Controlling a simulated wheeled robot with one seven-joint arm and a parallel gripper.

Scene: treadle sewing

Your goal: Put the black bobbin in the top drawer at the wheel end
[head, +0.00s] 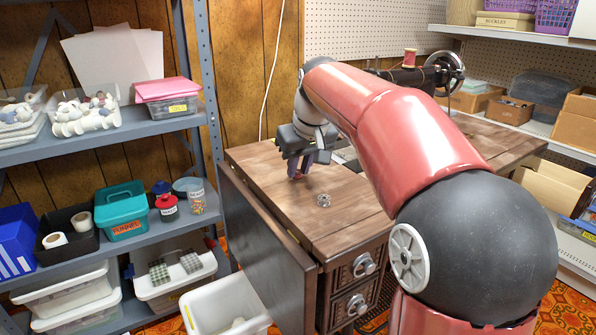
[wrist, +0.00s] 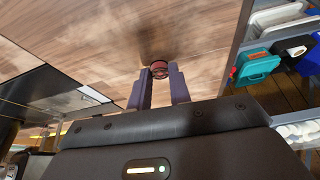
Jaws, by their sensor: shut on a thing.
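My gripper (head: 299,170) is low over the left part of the wooden sewing table, its fingers pointing down. In the wrist view its fingertips (wrist: 158,78) are shut on a small dark reddish bobbin (wrist: 159,68), at or just above the tabletop. I cannot tell whether its thread is black. A silvery bobbin (head: 323,200) with dark patches lies on the table to the right of my gripper. The handwheel (head: 447,70) is at the machine's right end. The drawers at that end are hidden behind my arm.
Two shut drawers with ring pulls, upper (head: 364,266) and lower (head: 355,304), face front at the table's near end. A dropped wooden leaf (head: 255,245) hangs on the left. Shelves (head: 150,128) stand at left. A white bin (head: 228,306) is on the floor.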

